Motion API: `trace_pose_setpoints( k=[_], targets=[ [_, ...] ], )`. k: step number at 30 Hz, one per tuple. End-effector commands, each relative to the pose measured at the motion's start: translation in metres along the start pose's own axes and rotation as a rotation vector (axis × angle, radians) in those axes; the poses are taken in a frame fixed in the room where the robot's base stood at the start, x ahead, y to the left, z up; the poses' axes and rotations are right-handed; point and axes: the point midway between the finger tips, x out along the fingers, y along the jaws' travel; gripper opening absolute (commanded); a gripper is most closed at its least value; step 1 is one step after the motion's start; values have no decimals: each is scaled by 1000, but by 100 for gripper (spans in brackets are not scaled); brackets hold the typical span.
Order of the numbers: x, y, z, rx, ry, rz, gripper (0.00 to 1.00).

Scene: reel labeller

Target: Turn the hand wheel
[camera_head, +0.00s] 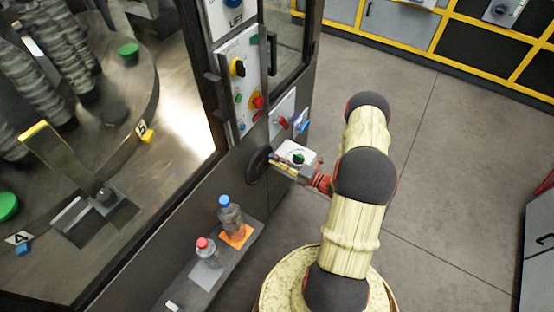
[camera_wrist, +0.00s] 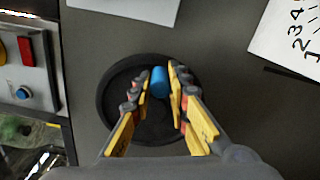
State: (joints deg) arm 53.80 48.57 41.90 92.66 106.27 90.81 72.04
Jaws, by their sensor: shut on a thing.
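The hand wheel (camera_head: 258,164) is a dark round disc on the grey front panel of the machine. In the wrist view the black wheel (camera_wrist: 152,130) faces me, with a blue handle (camera_wrist: 159,82) standing off it. My gripper (camera_wrist: 166,78) has its yellow and grey fingers on both sides of the blue handle and is shut on it. In the head view my gripper (camera_head: 273,163) reaches the wheel from the right, and its fingers hide the handle.
A control panel (camera_head: 240,85) with knobs and buttons is above the wheel. A white box with a green button (camera_head: 299,158) is beside my gripper. A blue-capped bottle (camera_head: 230,215) and a red-capped bottle (camera_head: 208,253) stand on a low ledge. The floor (camera_head: 440,150) at right is clear.

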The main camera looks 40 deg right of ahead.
Motion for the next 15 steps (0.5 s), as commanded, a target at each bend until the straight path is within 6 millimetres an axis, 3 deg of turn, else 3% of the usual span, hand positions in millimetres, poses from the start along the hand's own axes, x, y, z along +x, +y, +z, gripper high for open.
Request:
trace_pose_setpoints(
  k=[2,3,12,15],
  targets=[
    [1,4,3,-5,-1,7,0],
    [1,4,2,-5,-1,7,18],
    [1,2,1,-3,0,4,35],
    [0,2,1,-2,0,3,36]
  ],
)
